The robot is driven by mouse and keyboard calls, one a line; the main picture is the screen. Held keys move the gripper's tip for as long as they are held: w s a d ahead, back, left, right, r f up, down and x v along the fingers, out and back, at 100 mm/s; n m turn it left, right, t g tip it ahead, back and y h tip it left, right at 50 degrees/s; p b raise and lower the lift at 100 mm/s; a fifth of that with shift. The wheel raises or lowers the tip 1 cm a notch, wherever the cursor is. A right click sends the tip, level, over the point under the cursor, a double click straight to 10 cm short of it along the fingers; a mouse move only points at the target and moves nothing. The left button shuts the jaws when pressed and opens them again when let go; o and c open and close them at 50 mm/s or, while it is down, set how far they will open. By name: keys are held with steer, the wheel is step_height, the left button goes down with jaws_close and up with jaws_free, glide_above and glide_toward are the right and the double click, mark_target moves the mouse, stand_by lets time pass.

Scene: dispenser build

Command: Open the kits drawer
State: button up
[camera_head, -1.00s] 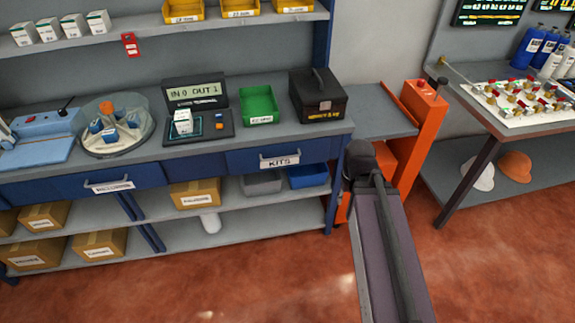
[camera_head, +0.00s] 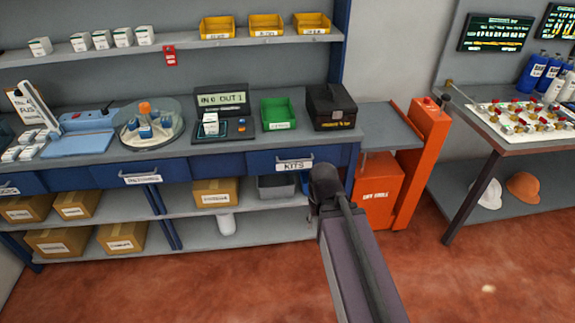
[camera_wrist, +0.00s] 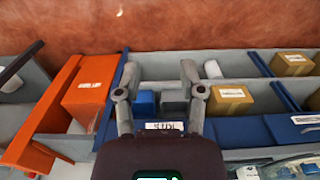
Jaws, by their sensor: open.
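The kits drawer (camera_head: 262,163) is a blue drawer under the right end of the grey workbench, with a white KITS label and a pale bar handle (camera_head: 294,160). It looks shut, its front in line with the bench edge. In the wrist view the kits drawer (camera_wrist: 165,126) shows upside down, low between my fingers and partly hidden by the gripper body. My gripper (camera_wrist: 159,68) is open and empty, its two fingers spread on either side of the label's line. I cannot tell the gap to the handle. In the head view my arm hides the gripper.
An orange cabinet (camera_head: 378,192) stands right of the bench. Below the drawer, the lower shelf holds a grey bin (camera_head: 276,188) and cardboard boxes (camera_head: 214,191). The red floor in front is clear.

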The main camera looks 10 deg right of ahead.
stand_by(0.3)
steer(key=m+t+y+b, duration=0.6)
steer(key=m+t+b, duration=0.85)
steer(key=b, duration=1.25)
glide_toward(296, 161)
steer(key=f+v, duration=0.1)
steer(key=v, duration=0.2)
steer(key=shift+s+r, duration=0.1)
steer(key=shift+r, duration=0.25)
steer(key=b+x, duration=0.2)
steer(key=x, duration=1.1)
steer(key=shift+w+a, duration=0.25)
steer(key=shift+w, duration=0.1)
